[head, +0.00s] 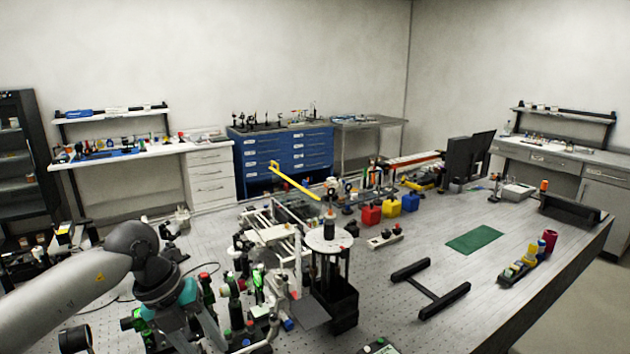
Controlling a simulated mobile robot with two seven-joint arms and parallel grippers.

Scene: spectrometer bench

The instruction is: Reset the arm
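My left arm (130,265) comes in from the lower left as a pale grey link with a dark joint and teal rings. It is bent, and its lower part runs down to the bottom edge over the left part of the bench. I cannot make out the fingers of my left gripper; they do not show in this view. My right arm and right gripper do not show either.
The perforated bench (380,290) carries a round white platform (329,240) on a dark stand, close right of my arm. Clamps and bottles crowd its base.

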